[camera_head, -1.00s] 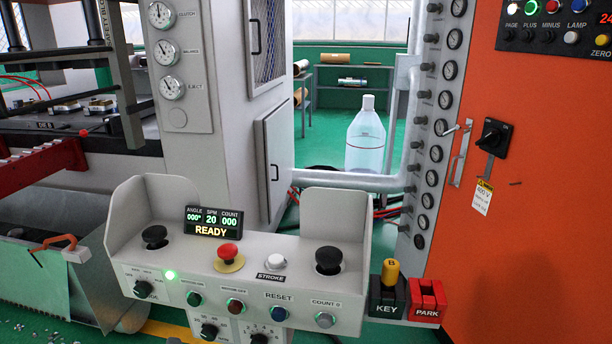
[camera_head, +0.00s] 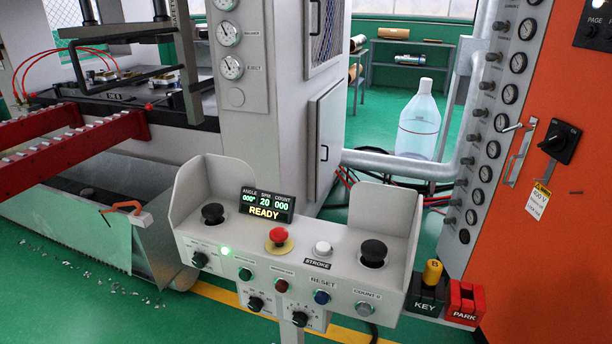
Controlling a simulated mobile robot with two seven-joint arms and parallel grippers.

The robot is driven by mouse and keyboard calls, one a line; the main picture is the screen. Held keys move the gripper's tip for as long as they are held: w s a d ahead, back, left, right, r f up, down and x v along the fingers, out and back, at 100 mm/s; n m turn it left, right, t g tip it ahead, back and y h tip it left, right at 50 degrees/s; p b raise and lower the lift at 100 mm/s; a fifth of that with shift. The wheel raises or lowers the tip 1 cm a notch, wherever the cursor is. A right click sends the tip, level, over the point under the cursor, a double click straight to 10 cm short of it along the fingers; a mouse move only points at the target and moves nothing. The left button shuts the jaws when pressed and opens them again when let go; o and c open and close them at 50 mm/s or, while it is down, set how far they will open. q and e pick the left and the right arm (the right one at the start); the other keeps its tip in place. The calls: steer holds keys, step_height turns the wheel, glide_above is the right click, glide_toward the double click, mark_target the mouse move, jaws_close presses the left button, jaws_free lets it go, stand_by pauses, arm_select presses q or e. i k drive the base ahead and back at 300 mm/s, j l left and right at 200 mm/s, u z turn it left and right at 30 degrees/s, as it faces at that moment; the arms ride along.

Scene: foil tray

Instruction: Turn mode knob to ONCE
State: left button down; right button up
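The mode knob (camera_head: 200,260) is a black rotary knob at the left end of the front face of the grey control panel (camera_head: 340,269). Its label text is too small to read, so I cannot tell which setting it points to. A green lamp (camera_head: 225,251) glows just right of it. The display (camera_head: 266,204) reads READY, angle 000, SPM 20, count 000. Neither of my grippers shows in the head view.
The panel also carries a red mushroom button (camera_head: 278,236), two black palm buttons in side shields, a white STROKE button (camera_head: 322,248) and two lower knobs. KEY (camera_head: 428,296) and PARK (camera_head: 465,304) holders sit at its right. Green floor lies open at left.

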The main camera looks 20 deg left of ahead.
mark_target(200, 261)
steer(key=u, duration=1.25)
steer(key=j+z, duration=0.15)
steer(key=z, duration=0.3)
steer(key=i+j+z, duration=0.1)
steer(key=z, duration=0.3)
steer(key=j+z, duration=0.45)
steer(key=j, duration=0.55)
steer(key=j+z, duration=0.15)
steer(key=j, duration=1.7)
steer(key=k, duration=0.05)
